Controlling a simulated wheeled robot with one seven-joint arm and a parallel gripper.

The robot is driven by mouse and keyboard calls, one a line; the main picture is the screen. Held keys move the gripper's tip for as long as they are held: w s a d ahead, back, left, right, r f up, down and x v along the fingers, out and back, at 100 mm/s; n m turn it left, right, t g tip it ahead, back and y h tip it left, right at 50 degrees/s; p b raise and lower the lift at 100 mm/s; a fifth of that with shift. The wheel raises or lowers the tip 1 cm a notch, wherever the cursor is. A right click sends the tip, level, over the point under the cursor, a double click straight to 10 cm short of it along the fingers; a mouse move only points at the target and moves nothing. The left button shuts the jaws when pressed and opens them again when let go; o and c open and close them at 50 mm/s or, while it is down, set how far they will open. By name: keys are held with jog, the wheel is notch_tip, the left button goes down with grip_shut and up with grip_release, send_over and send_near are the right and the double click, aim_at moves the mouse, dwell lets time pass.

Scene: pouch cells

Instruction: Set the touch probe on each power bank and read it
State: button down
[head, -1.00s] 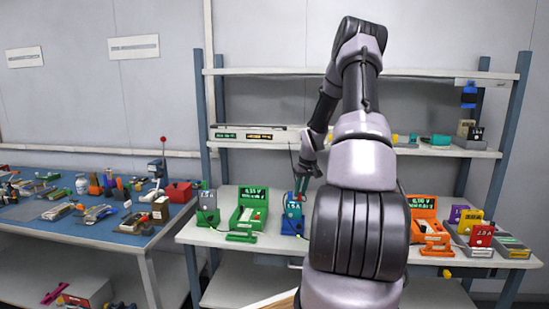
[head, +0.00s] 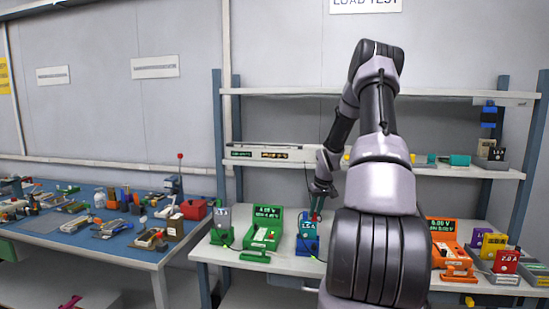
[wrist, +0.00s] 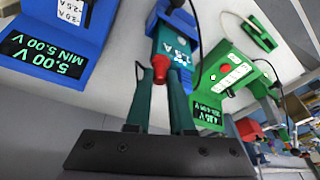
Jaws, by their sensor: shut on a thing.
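My gripper (head: 318,193) is over the blue cradle (head: 308,246) on the bench. In the wrist view its two dark green fingers (wrist: 160,95) are shut around a red piece, which I take to be the touch probe (wrist: 159,68). Its end is close to a blue power bank (wrist: 174,42) marked in amps; I cannot tell if they touch. That power bank (head: 309,227) stands in the blue cradle. Purple (head: 474,237), yellow (head: 491,243) and red (head: 506,261) power banks stand at the right.
A green meter (head: 264,236) has a green probe (head: 254,257) before it. An orange meter (head: 443,236) has an orange probe (head: 456,273). A blue meter (wrist: 50,45) reads 5.00 V in the wrist view; my arm hides it from the head. A cluttered blue table (head: 120,251) stands left.

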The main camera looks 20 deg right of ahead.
jog(key=shift+r, duration=0.15)
jog(key=shift+w+d+r, duration=0.1)
jog(key=shift+w+r, duration=0.1)
jog(key=shift+r, duration=1.25)
jog(key=shift+w+d+r, duration=0.1)
jog(key=shift+w+r, duration=0.05)
jog(key=shift+r, duration=1.25)
